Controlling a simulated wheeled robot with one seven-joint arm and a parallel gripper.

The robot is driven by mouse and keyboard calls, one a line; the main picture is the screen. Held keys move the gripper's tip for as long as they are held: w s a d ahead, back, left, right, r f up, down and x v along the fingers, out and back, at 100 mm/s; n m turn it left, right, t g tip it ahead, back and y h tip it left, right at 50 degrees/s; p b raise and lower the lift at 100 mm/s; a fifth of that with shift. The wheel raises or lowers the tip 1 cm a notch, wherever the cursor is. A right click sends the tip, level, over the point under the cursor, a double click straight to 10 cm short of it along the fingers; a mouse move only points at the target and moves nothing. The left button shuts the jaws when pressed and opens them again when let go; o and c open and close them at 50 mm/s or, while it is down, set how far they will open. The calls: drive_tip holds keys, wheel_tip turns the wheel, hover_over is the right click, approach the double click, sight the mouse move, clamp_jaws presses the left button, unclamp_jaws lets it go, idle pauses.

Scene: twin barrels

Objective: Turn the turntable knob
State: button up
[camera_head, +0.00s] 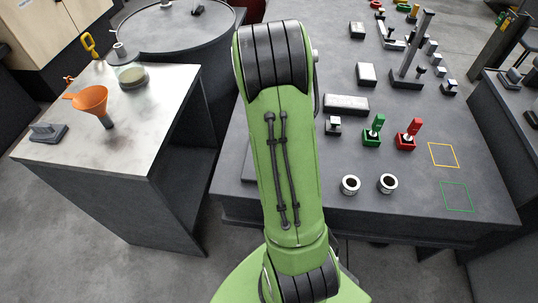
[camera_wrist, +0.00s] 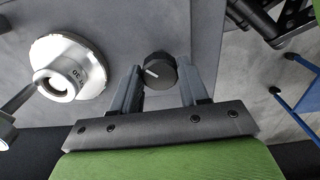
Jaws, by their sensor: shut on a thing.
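In the wrist view, a black round knob (camera_wrist: 160,70) with a white pointer line stands on a grey surface. My gripper (camera_wrist: 160,76) has one finger on each side of the knob and is shut on it. The white line points to the left and slightly up in the picture. In the head view my green arm fills the middle and hides what is behind it; neither the knob nor my gripper can be made out there. A round dark table (camera_head: 177,38) at the upper left may be the turntable; I cannot tell.
In the wrist view, a round pale metal part (camera_wrist: 71,68) with printed marks sits left of the knob. In the head view, an orange funnel (camera_head: 90,99) stands on the left table (camera_head: 60,160). Green (camera_head: 373,131) and red (camera_head: 408,134) clamps stand on the right table.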

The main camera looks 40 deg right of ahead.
drive_tip(key=shift+n, duration=1.1)
drive_tip(key=o, duration=1.1)
drive_tip(key=shift+c, duration=0.2)
wheel_tip(320, 180, up, 16)
drive_tip(key=p, duration=0.5)
drive_tip(key=shift+f, duration=0.15)
